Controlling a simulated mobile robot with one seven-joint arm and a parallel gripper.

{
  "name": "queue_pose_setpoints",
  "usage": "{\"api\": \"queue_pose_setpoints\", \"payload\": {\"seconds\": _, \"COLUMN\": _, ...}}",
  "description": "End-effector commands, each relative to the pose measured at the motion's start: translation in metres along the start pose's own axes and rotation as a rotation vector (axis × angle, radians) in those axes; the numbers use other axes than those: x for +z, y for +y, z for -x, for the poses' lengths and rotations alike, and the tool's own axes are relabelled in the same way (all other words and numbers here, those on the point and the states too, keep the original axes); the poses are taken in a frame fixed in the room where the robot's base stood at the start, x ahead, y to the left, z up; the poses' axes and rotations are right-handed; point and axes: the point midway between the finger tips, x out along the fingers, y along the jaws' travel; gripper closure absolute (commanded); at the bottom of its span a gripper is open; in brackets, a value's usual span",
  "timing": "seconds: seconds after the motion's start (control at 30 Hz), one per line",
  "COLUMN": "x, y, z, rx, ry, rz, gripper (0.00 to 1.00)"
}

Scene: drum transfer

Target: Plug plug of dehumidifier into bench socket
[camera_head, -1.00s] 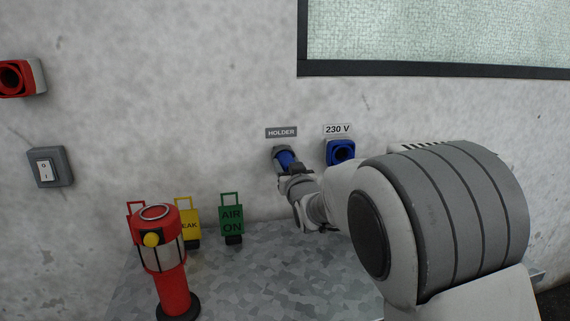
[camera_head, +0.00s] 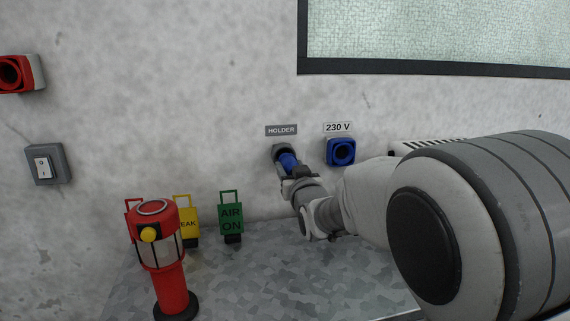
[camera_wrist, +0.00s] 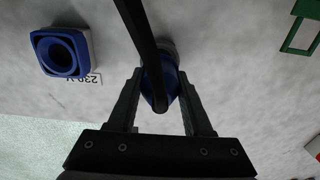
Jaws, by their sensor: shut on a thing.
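The blue plug (camera_head: 289,162) points into the grey holder (camera_head: 279,150) on the wall under the HOLDER label. My gripper (camera_head: 298,183) is shut on the plug from the front. In the wrist view the plug (camera_wrist: 171,82) sits between the two fingers of my gripper (camera_wrist: 160,88), and a black cable (camera_wrist: 146,42) runs across it. How deep the plug sits in the holder cannot be told. The blue bench socket (camera_head: 341,152) is on the wall just right of the holder, under the 230 V label; it looks empty. It also shows in the wrist view (camera_wrist: 60,53).
A red lamp (camera_head: 172,284) stands at the front left of the bench (camera_head: 270,272). Yellow (camera_head: 188,224) and green (camera_head: 231,214) tags stand by the wall. A grey switch (camera_head: 45,165) and a red socket (camera_head: 20,74) are on the left wall. My arm covers the right side.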

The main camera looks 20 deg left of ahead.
Motion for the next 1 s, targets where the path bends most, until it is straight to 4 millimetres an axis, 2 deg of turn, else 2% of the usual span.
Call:
{"api": "queue_pose_setpoints", "payload": {"seconds": 0.6, "x": 0.000, "y": 0.000, "z": 0.023, "rx": 0.000, "ry": 0.002, "rz": -0.001, "gripper": 1.00}}
{"api": "queue_pose_setpoints", "payload": {"seconds": 1.0, "x": 0.000, "y": 0.000, "z": 0.024, "rx": 0.000, "ry": 0.001, "rz": 0.000, "gripper": 1.00}}
